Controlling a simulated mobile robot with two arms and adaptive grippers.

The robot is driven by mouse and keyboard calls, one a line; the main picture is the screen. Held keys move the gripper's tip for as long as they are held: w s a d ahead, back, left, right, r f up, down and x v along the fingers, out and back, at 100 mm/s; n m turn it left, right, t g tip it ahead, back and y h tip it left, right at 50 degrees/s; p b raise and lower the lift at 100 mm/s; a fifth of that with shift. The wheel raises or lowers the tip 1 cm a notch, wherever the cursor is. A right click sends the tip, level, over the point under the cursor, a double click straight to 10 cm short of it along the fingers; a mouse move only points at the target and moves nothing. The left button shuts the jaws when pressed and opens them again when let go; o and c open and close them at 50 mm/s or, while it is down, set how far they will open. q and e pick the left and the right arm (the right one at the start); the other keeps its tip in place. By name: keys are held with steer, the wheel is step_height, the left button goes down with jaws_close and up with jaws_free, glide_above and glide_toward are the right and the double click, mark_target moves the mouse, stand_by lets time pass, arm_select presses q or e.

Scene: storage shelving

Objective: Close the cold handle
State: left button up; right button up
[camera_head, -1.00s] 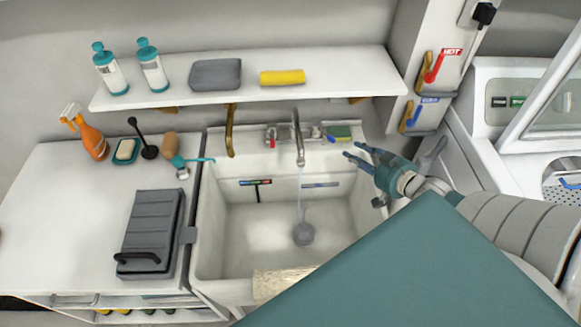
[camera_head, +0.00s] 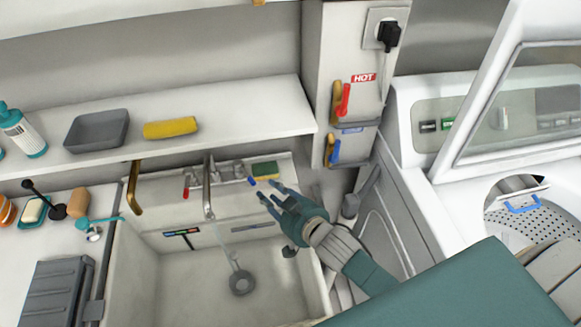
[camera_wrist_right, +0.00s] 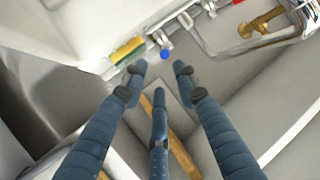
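Two blue handles show in the head view. One is the small blue faucet handle (camera_head: 251,181) at the right of the sink tap (camera_head: 208,190). It shows as a blue knob (camera_wrist_right: 165,54) in the right wrist view. The other is a blue lever (camera_head: 335,151) on the wall pipe under the red HOT lever (camera_head: 345,100). A thin water stream runs from the tap into the sink (camera_head: 150,290). My right gripper (camera_head: 271,192) is open and empty over the sink's right side, its fingertips close to the faucet handle. Contact is unclear. My left gripper is out of view.
A green and yellow sponge (camera_head: 264,170) lies beside the faucet handle. A shelf (camera_head: 230,120) with a grey tray (camera_head: 97,130) and yellow sponge (camera_head: 170,127) runs above. A brass hook (camera_head: 133,187) hangs at left. A washing machine (camera_head: 420,160) stands right.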

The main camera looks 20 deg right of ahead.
mark_target(251, 180)
steer(key=w, duration=0.1)
steer(key=w+a+f, duration=0.1)
steer(key=w+a, duration=0.1)
steer(key=w, duration=0.1)
steer(key=shift+w+a+f+p, duration=0.1)
steer(key=shift+a+f+p, duration=0.05)
steer(key=shift+a+p, duration=0.15)
steer(key=x, duration=0.3)
steer(key=shift+w+d+f, duration=0.1)
steer(key=shift+d+f, duration=0.05)
steer(key=shift+d, duration=0.05)
steer(key=shift+x, duration=1.1)
steer(key=shift+w, duration=0.1)
steer(key=shift+f, duration=0.1)
steer(key=shift+c, duration=0.8)
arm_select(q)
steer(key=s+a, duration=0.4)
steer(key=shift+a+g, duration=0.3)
arm_select(e)
jaws_close()
